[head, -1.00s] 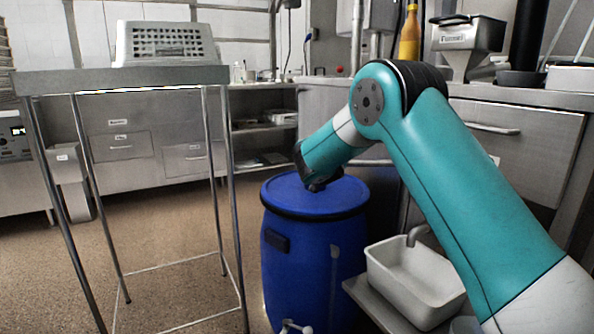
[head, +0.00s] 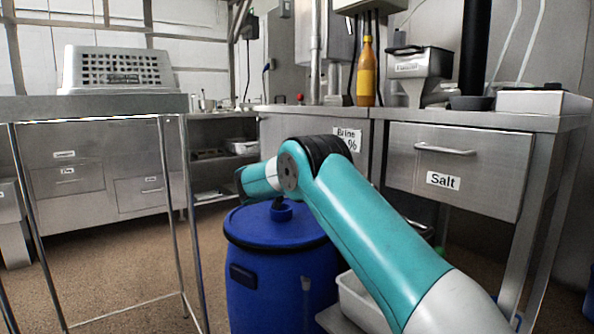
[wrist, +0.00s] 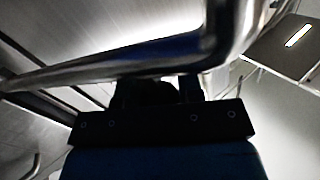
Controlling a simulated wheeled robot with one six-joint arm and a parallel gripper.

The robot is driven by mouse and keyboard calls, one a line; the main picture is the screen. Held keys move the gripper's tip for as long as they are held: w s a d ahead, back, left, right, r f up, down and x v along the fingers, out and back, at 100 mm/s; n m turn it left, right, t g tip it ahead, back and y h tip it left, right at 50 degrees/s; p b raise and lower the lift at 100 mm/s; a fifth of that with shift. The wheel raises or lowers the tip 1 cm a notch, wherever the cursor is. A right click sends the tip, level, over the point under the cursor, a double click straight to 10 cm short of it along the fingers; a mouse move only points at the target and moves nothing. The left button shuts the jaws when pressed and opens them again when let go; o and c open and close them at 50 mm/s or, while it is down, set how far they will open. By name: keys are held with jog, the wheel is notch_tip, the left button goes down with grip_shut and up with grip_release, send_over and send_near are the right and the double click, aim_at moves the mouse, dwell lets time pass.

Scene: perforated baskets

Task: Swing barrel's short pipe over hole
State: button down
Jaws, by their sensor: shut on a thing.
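The blue barrel (head: 270,275) stands upright in the head view, its lower part out of frame. My wrist is just above and behind the lid, and my fingers are mostly hidden there. In the wrist view a shiny bent metal pipe (wrist: 110,65) crosses close in front of my gripper (wrist: 160,90). My gripper is shut, apparently on this pipe, though the contact is dark and blurred.
A white basin (head: 362,300) sits right of the barrel, partly behind my arm. A steel-legged table (head: 90,105) with a perforated grey basket (head: 118,72) stands left. A counter with a salt drawer (head: 455,165) is behind at right. Floor shows at left.

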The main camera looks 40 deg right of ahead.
jog(key=shift+d+r, duration=0.15)
jog(key=c, duration=0.8)
grip_release()
jog(key=shift+w, duration=0.1)
jog(key=shift+s+a, duration=0.25)
jog(key=shift+a, duration=0.25)
jog(key=p+v, duration=0.2)
jog(key=v, duration=1.4)
jog(key=shift+s+a, duration=0.1)
jog(key=shift+a, duration=0.05)
